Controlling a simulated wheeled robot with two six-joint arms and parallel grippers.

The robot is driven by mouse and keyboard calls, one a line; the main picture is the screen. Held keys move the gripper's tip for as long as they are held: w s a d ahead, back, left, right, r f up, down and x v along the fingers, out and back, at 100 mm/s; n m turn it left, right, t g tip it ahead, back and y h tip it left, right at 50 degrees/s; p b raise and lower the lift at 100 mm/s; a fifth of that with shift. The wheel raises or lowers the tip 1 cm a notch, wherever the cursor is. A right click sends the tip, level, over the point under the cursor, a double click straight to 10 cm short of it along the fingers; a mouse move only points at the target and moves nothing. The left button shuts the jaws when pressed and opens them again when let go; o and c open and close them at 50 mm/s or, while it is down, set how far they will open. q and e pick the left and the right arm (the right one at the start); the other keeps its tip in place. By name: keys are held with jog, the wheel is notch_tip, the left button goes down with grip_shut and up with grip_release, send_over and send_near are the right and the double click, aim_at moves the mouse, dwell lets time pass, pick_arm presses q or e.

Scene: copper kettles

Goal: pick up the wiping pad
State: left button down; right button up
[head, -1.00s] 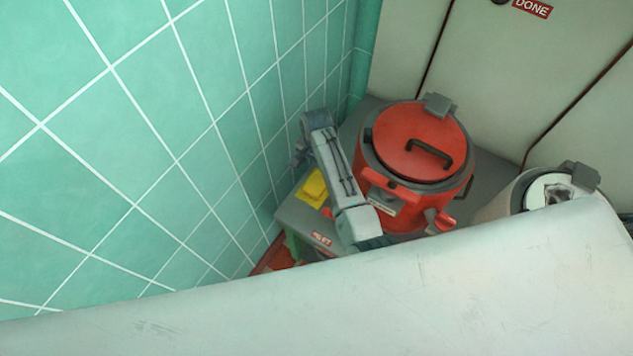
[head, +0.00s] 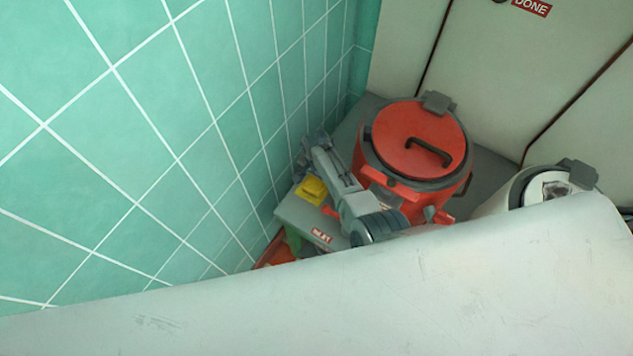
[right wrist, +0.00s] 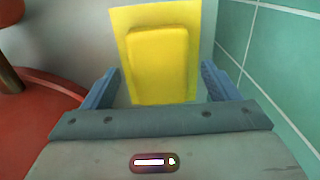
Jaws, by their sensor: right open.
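The wiping pad looks like a yellow rounded block (right wrist: 160,62) on a flat yellow square (right wrist: 126,32) in the right wrist view. In the head view the yellow pad (head: 311,189) lies on the grey ledge (head: 296,213), near the tiled wall. My right gripper (head: 306,152) is just above and beyond it in the head view. In the right wrist view my right gripper (right wrist: 160,70) is open, with one blue finger to each side of the pad and nothing gripped. Whether the fingers are level with the pad is hard to tell. My left gripper is not in view.
A red lidded kettle (head: 421,140) stands close to the right of my right arm. A pale kettle (head: 510,194) is farther right, partly hidden. The green tiled wall (head: 200,120) is close on the left. A red label (head: 321,236) is on the ledge's front.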

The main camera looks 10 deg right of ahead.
jog(key=c, duration=1.1)
jog(key=shift+o, duration=0.2)
notch_tip(320, 180, up, 10)
jog(key=p, duration=1)
notch_tip(320, 180, up, 8)
send_over(317, 180)
jog(key=shift+a, duration=0.1)
